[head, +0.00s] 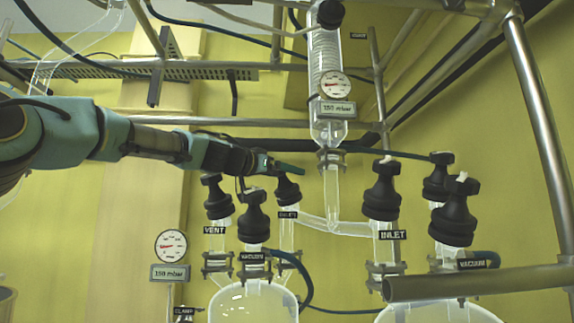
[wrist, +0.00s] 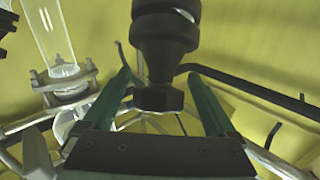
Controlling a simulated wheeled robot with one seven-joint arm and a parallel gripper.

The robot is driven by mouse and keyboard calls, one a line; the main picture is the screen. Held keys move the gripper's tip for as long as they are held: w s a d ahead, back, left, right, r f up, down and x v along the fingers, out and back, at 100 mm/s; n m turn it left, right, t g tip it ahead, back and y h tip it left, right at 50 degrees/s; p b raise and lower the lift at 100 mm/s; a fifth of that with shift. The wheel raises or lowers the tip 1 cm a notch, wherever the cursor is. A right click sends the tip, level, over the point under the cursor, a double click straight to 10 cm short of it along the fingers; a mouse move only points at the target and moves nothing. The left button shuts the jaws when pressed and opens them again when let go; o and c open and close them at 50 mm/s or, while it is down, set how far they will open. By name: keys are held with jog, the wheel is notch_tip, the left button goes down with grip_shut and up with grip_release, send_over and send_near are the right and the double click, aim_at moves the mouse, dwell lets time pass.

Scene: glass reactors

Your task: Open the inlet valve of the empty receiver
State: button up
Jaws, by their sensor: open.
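My gripper (head: 287,168) is at the left receiver's inlet valve (head: 288,190), a black knob with a label below it, partly covered by a green finger. In the wrist view a black knob (wrist: 165,52) stands between the two spread green fingers of my gripper (wrist: 160,88), with gaps on both sides; it is not gripped. The left receiver (head: 250,303) is a glass dome at the bottom edge. The right receiver (head: 440,313) has its own black inlet valve (head: 382,192). Both vessels are cut off below, so I cannot tell which is empty.
Black vent (head: 217,198) and vacuum (head: 252,217) valves stand close to my gripper. A glass column (head: 327,85) with a gauge hangs right of it. A metal rail (head: 480,284) crosses at lower right. Hoses and frame bars surround the glassware.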

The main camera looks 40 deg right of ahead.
jog(key=shift+d, duration=0.55)
jog(key=c, duration=1.4)
jog(key=shift+n+t+p, duration=0.45)
jog(key=shift+n+t, duration=0.05)
